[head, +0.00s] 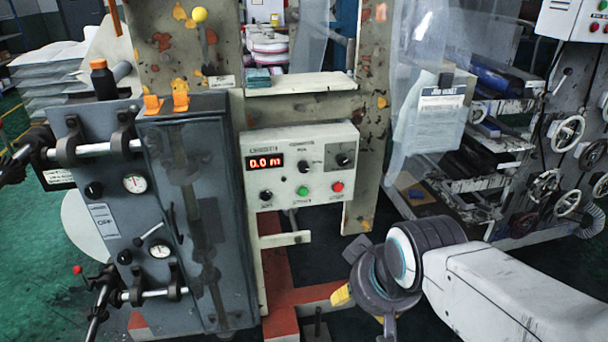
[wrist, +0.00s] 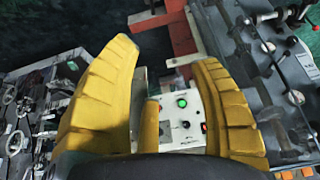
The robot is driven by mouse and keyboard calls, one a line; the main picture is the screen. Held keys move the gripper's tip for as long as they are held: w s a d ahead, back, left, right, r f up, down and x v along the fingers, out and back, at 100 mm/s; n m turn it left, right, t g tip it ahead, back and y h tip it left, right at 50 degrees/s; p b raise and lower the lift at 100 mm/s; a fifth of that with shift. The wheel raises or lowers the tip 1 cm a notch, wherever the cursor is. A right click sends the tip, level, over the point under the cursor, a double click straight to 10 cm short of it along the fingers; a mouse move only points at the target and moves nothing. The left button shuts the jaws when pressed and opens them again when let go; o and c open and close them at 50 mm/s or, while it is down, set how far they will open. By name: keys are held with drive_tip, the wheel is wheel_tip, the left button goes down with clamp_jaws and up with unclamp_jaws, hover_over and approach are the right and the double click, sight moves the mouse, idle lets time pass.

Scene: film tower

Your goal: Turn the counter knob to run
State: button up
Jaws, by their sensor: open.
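The counter (head: 300,178) is a pale control box with a red display reading 0.0 m, mounted on a cream frame. A black knob (head: 303,167) sits at its upper middle, and another dark knob (head: 343,160) is at upper right. A third black knob (head: 265,195) is at lower left. The knob labels are too small to read surely. My gripper (head: 360,298) is below and right of the counter, apart from it.
A green button (head: 302,190) and red button (head: 337,187) lie along the counter's lower row. A grey cabinet (head: 205,230) with gauges and clamps stands left. A cream post (head: 368,120) rises right of the counter. A clear sheet with a paper tag (head: 440,105) hangs farther right.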

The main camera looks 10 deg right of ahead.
sight(304, 168)
drive_tip(key=w+f+t+b, duration=0.1)
drive_tip(key=w+t+b, duration=0.3)
drive_tip(key=w, duration=0.9)
drive_tip(key=w+f+t+b, duration=0.1)
drive_tip(key=w+t+b, duration=0.3)
drive_tip(key=w, duration=1)
drive_tip(key=w+f+t+b, duration=0.2)
drive_tip(key=w+t+b, duration=0.2)
drive_tip(key=w+b, duration=0.4)
drive_tip(key=shift+w+a+f+t+b, duration=0.1)
drive_tip(key=shift+w+t+b, duration=0.25)
drive_tip(key=shift+w, duration=2.8)
drive_tip(key=shift+w+p, duration=0.45)
drive_tip(key=shift+w, duration=2.5)
clamp_jaws()
